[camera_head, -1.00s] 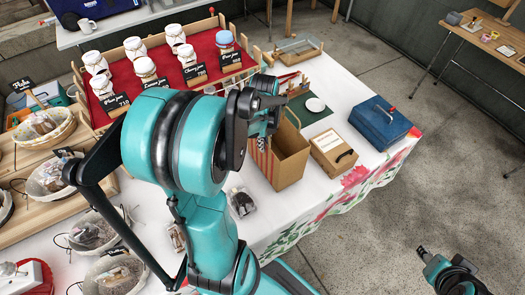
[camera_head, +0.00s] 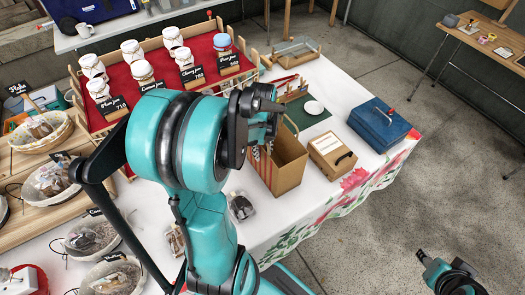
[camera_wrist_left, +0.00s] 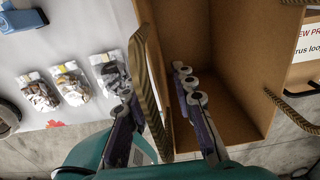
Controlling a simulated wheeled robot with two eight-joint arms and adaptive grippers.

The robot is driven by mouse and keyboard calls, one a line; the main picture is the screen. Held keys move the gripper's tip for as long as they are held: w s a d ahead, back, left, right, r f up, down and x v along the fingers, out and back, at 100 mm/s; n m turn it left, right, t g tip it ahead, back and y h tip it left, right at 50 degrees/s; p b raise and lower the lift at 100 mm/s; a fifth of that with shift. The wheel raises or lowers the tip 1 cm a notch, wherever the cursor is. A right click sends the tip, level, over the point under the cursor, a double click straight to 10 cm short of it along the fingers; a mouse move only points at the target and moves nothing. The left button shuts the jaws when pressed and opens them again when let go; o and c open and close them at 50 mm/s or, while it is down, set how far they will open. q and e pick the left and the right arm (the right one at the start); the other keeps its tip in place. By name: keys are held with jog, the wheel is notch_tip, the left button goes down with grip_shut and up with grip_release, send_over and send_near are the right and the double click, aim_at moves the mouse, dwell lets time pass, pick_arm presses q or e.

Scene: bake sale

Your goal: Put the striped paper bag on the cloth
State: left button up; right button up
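The striped paper bag (camera_head: 291,170) stands upright and open-topped on the white table. It is brown with rope handles, and its striped side is mostly hidden behind my left arm in the head view. My left gripper (camera_head: 262,128) is at the bag's left rim. In the left wrist view, the fingers (camera_wrist_left: 155,95) are apart, with the bag's left wall (camera_wrist_left: 156,65) and a rope handle between them; contact is unclear. A dark green cloth (camera_head: 312,128) lies behind the bag, partly hidden. My right gripper (camera_head: 421,254) is off the table over the floor; its fingers are too small to judge.
A cardboard box (camera_head: 331,153) stands close right of the bag, a blue case (camera_head: 380,123) beyond it. A white disc (camera_head: 314,107) lies on the green cloth. Wrapped goods (camera_head: 241,207) lie left of the bag. A red-lined jar stand (camera_head: 155,72) is behind left.

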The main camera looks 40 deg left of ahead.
pick_arm(q)
notch_tip(320, 180, up, 11)
jog(key=p, duration=0.4)
jog(key=shift+r, duration=0.4)
jog(key=shift+d+r, duration=0.25)
jog(key=shift+d, duration=0.05)
jog(key=s+d+r+n+t, duration=0.1)
jog(key=d+n+t, duration=0.2)
jog(key=d+n, duration=0.6)
jog(key=s+d+r+n+t, duration=0.1)
jog(key=d+n+t, duration=0.3)
jog(key=d+n, duration=0.5)
jog(key=n, duration=0.3)
jog(key=shift+s+d+r, duration=0.25)
jog(key=shift+s+r, duration=0.05)
jog(key=shift+r, duration=0.1)
